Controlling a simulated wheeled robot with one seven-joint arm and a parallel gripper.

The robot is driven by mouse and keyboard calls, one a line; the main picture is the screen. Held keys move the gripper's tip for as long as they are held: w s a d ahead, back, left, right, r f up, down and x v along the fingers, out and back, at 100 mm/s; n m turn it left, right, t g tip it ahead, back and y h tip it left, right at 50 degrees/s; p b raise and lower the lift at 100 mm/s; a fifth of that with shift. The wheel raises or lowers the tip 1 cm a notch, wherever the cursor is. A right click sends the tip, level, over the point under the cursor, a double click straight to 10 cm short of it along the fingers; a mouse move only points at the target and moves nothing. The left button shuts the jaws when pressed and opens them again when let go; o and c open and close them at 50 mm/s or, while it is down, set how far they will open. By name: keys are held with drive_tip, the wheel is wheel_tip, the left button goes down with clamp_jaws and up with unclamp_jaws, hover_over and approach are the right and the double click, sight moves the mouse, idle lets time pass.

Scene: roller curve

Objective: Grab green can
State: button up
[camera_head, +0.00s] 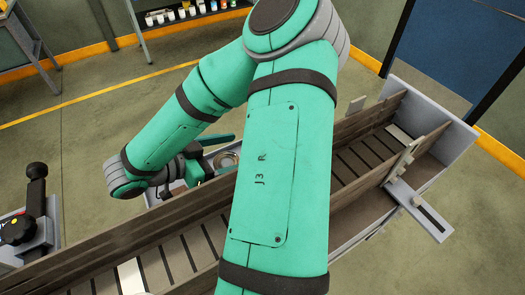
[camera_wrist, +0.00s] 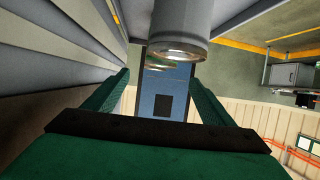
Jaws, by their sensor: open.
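A round metal can top (camera_head: 227,159) shows in the head view beside the conveyor, partly hidden by my forearm. In the wrist view a grey cylinder with a shiny rim (camera_wrist: 180,28) is at the top, just beyond my fingertips and nearer the right one.
A roller conveyor with wooden side boards (camera_head: 350,185) runs diagonally under my arm. A metal bracket (camera_head: 420,210) sticks out at its right. A dark clamp-like device (camera_head: 30,215) stands at the left. A shelf with small containers (camera_head: 175,15) is at the back.

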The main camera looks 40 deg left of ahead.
drive_tip(key=x, duration=1)
drive_tip(key=shift+a+f, duration=0.1)
drive_tip(key=shift+c, duration=0.7)
drive_tip(key=c, duration=1.4)
drive_tip(key=shift+c, duration=0.2)
